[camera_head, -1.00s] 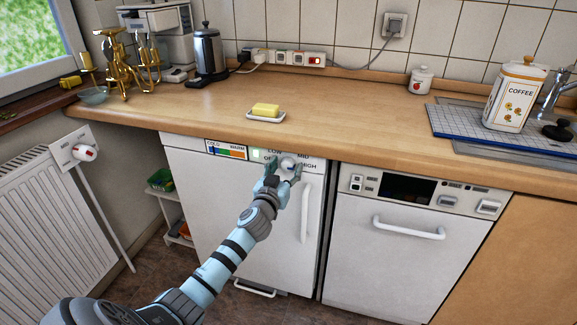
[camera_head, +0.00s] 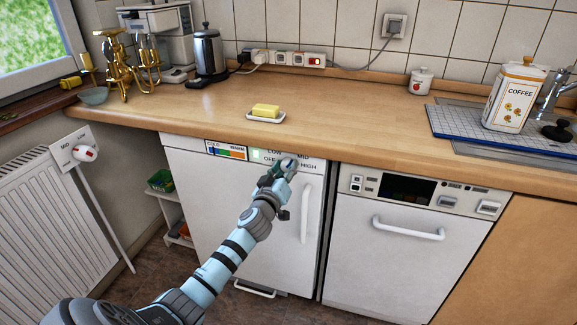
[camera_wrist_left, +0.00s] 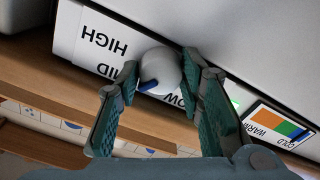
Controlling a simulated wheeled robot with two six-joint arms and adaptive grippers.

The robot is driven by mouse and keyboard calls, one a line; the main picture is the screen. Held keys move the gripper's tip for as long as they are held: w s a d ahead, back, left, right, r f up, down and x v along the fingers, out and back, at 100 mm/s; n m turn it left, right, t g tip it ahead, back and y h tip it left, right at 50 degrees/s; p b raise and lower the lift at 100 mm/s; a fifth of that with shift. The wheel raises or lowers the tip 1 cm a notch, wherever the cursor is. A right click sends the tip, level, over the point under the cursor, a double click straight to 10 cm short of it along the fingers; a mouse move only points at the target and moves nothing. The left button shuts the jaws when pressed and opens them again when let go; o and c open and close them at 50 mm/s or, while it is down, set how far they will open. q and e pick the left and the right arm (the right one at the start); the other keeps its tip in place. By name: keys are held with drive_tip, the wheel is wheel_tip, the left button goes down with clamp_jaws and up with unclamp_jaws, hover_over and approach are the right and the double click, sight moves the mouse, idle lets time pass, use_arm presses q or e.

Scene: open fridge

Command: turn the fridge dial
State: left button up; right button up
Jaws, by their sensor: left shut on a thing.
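The fridge dial (camera_wrist_left: 160,70) is a round pale knob with a blue mark on its edge. It sits on the panel at the top of the white fridge (camera_head: 245,215). In the left wrist view, its blue mark points between the partly covered MID and LOW labels. My left gripper (camera_head: 287,167) is shut on the dial, with one teal finger on each side of it in the left wrist view (camera_wrist_left: 157,75). In the head view the gripper mostly hides the dial. My right gripper is not in view.
A cold-to-warm colour strip (camera_head: 226,150) and a green light (camera_head: 256,154) are left of the dial. The wooden counter (camera_head: 345,125) juts out just above, with a butter dish (camera_head: 265,117) on it. A dishwasher (camera_head: 400,240) stands to the right.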

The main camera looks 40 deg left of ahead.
use_arm(q)
drive_tip(key=o, duration=1.1)
drive_tip(key=v, duration=0.6)
